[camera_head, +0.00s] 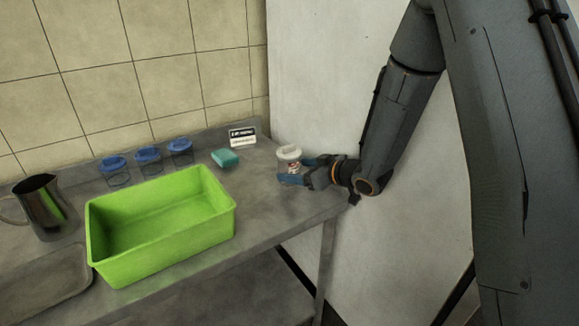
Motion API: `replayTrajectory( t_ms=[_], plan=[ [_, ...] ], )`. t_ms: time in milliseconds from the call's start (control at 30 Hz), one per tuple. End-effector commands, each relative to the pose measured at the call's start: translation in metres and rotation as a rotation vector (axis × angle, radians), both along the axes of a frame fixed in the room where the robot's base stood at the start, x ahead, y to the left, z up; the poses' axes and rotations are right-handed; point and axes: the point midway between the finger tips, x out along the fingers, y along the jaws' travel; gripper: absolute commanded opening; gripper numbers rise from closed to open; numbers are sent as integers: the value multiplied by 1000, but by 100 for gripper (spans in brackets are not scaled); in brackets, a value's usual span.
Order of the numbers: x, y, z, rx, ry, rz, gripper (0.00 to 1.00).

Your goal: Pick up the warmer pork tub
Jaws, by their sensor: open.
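A small clear tub with a white lid and a label (287,163) stands upright near the right end of the grey table. I cannot read its label, so I cannot tell for sure that it is the pork tub. My gripper (296,172) reaches in from the right, low over the table, with its blue-tipped fingers open at the tub's lower right side. The fingers partly hide the tub's base, and I cannot tell whether they touch it. Three clear tubs with blue lids (148,156) stand in a row by the back wall.
A large empty green bin (163,257) stands at the front middle. A teal block (225,158) and a small black-and-white sign (242,137) are left of the white-lidded tub. A metal pitcher (45,208) and a dark tray (42,285) are at the left. The table's right edge is close.

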Motion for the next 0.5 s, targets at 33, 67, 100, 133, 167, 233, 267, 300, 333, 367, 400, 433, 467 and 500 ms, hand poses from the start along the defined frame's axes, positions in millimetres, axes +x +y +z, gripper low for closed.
replayTrajectory(
  t_ms=[33, 67, 100, 133, 167, 233, 267, 300, 333, 367, 400, 433, 467, 500],
  plan=[
    [3, 6, -2, -1, 2, 3, 74],
    [6, 9, -3, 0, 1, 2, 74],
    [10, 12, -5, 0, 2, 1, 74],
    [12, 15, -6, 0, 2, 1, 74],
    [15, 17, -8, 0, 0, 1, 74],
    [21, 22, -11, -1, 1, 0, 74],
    [23, 23, -12, 0, 0, -1, 74],
    [25, 25, -14, -1, 1, -2, 74],
    [26, 25, -15, 0, 1, -4, 74],
    [27, 26, -15, 0, 1, -4, 74],
    [27, 26, -16, -1, 2, -5, 74],
    [28, 26, -16, 0, 1, -4, 74],
    [28, 26, -16, 0, 1, -4, 74],
    [28, 26, -16, -1, 1, -5, 74]
  ],
)
